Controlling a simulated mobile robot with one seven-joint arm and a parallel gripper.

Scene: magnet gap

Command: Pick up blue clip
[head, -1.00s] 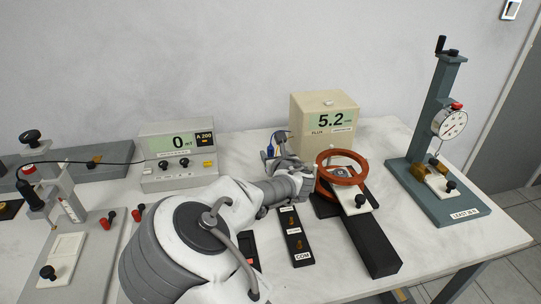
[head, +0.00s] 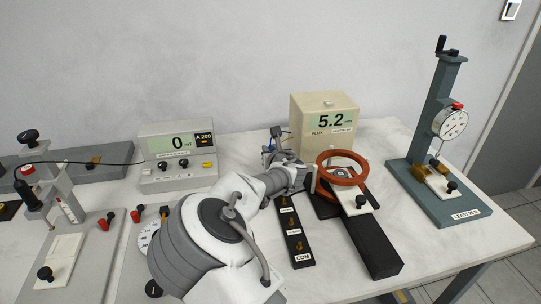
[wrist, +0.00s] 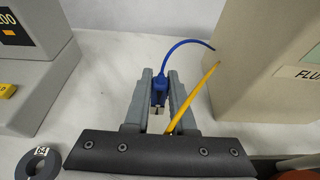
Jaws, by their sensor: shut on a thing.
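The blue clip (wrist: 158,88) sits between my gripper's two grey fingers in the wrist view, with a blue wire curving from it up to the right. My gripper (wrist: 158,92) is shut on the clip. In the head view my gripper (head: 271,145) is in front of the beige FLUX meter (head: 324,125), to the left of it, and the clip shows only as a small bit of blue at the fingertips. Whether the clip touches the table is hard to tell.
A yellow lead (wrist: 202,88) runs close by the right finger. The mT meter (head: 177,157) stands to the left. The orange coil rings (head: 342,166) stand close to the right of my wrist. A black terminal strip (head: 296,238) lies in front. A ring marked 64 (wrist: 38,165) lies at lower left.

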